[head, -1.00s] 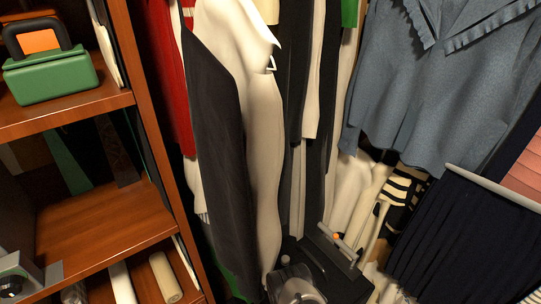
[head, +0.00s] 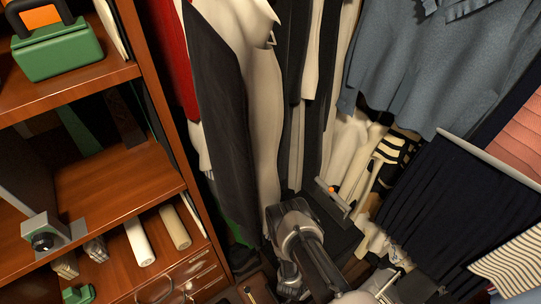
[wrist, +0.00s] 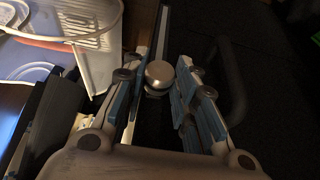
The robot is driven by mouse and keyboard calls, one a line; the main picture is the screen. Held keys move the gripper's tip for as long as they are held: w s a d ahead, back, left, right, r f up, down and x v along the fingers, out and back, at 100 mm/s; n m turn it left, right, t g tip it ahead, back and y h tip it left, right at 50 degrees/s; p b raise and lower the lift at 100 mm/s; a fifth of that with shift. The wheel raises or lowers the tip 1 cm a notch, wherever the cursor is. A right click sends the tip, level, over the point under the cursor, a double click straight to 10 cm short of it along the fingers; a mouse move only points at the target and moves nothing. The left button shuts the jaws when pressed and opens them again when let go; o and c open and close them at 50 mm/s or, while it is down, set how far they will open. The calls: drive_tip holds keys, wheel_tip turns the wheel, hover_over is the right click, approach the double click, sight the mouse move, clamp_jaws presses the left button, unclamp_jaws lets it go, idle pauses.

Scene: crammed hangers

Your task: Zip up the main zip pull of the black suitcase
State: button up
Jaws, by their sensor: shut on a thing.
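The black suitcase (head: 338,238) stands low among the clothes at the bottom centre of the head view. In the wrist view its dark side (wrist: 275,105) fills the right, with a curved black handle (wrist: 237,85). My gripper (wrist: 158,82) has its two fingers on either side of a round silver knob (wrist: 158,72), which appears to be the main zip pull, and is shut on it. In the head view my gripper (head: 287,270) is beside the suitcase's left part; its fingertips and the zip line are hidden by the arm.
A wooden shelf unit (head: 165,165) stands close on the left, with rolls and a green case (head: 58,50). A white coat (head: 262,125) and a blue jacket (head: 410,70) hang above. A grey bar with an orange ball (head: 332,189) lies over the suitcase. Room is tight.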

wheel_tip(320, 180, up, 6)
drive_tip(key=p, duration=0.4)
drive_tip(key=shift+r, duration=0.2)
